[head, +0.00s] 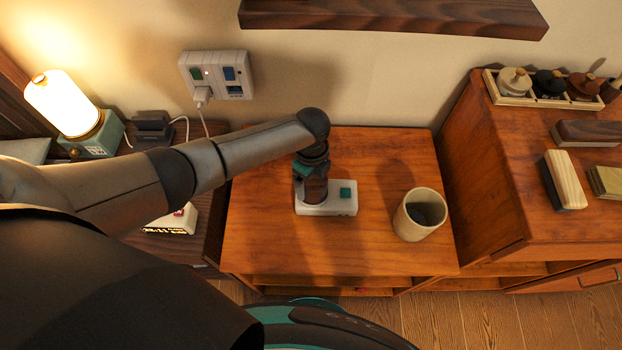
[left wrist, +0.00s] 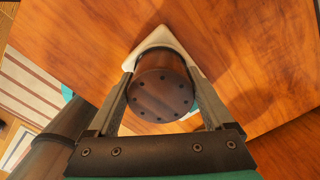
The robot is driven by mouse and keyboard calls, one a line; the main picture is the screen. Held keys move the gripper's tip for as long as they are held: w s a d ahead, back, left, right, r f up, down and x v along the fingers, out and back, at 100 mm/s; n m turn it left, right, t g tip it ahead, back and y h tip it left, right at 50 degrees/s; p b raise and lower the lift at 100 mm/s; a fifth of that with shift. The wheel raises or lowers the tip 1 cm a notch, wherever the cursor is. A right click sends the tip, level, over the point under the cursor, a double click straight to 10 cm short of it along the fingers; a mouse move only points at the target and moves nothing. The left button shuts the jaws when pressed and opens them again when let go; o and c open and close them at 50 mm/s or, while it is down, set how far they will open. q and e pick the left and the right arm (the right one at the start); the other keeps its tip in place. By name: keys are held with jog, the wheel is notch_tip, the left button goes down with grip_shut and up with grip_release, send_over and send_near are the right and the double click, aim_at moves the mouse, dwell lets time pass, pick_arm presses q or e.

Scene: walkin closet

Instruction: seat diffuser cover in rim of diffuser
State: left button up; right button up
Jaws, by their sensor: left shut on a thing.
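The diffuser (head: 341,206) is a white rounded block with a teal button, on the wooden cabinet top. It also shows in the left wrist view (left wrist: 160,37) as a pale shape behind the cover. The diffuser cover (head: 316,190) is a dark brown cylinder standing over the left part of the diffuser. In the left wrist view its round end (left wrist: 161,95) shows a ring of small holes. My left gripper (head: 313,172) points down from above, with one finger on each side of the cover, shut on it. The rim is hidden, so I cannot tell whether the cover sits in it. My right gripper is not in view.
A beige cup (head: 418,214) stands to the right of the diffuser on the cabinet top (head: 270,240). A lit lamp (head: 62,105) and a wall socket (head: 216,75) are at left. A taller cabinet (head: 480,150) with a tray and brushes rises at right.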

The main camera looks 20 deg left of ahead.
pick_arm(q)
jog(key=shift+f, duration=0.3)
dwell(0.4)
jog(key=o, duration=1.1)
jog(key=shift+o, duration=0.2)
jog(key=shift+r+p, duration=2.4)
jog(key=shift+r, duration=0.1)
